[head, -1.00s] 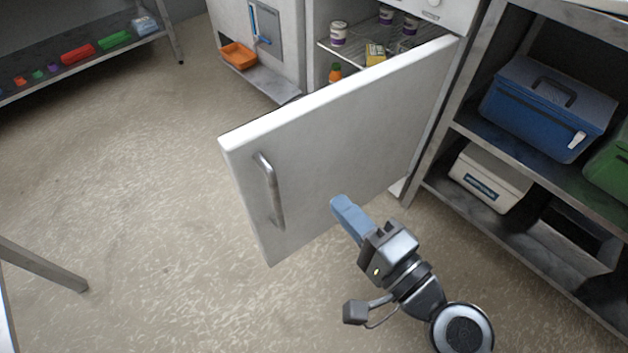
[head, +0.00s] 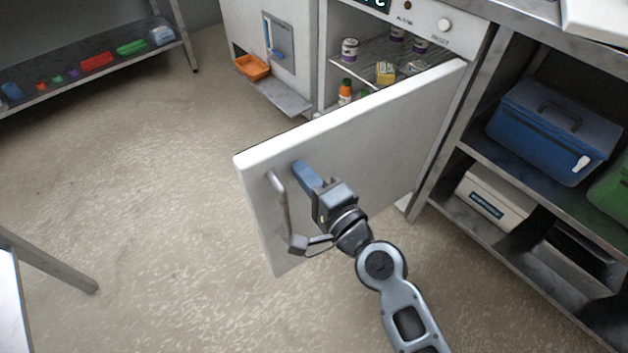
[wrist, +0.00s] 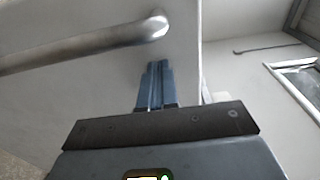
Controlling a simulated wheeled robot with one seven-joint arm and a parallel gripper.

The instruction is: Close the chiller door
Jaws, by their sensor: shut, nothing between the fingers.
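The white chiller door (head: 372,150) stands wide open in the head view, hinged at its right side. Its metal bar handle (head: 281,205) is on the outer face near the left edge. My gripper (head: 298,168) is shut and empty, with its blue fingers pointing at the outer face just right of the handle's top. I cannot tell whether the fingertips touch the door. The chiller interior (head: 372,70) shows jars and a yellow box on a wire shelf.
A metal shelf with a blue cooler box (head: 552,130) and a white box (head: 492,198) stands close on the right. A dispenser with an orange tray (head: 252,67) is left of the chiller. The floor (head: 150,180) left of the door is open.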

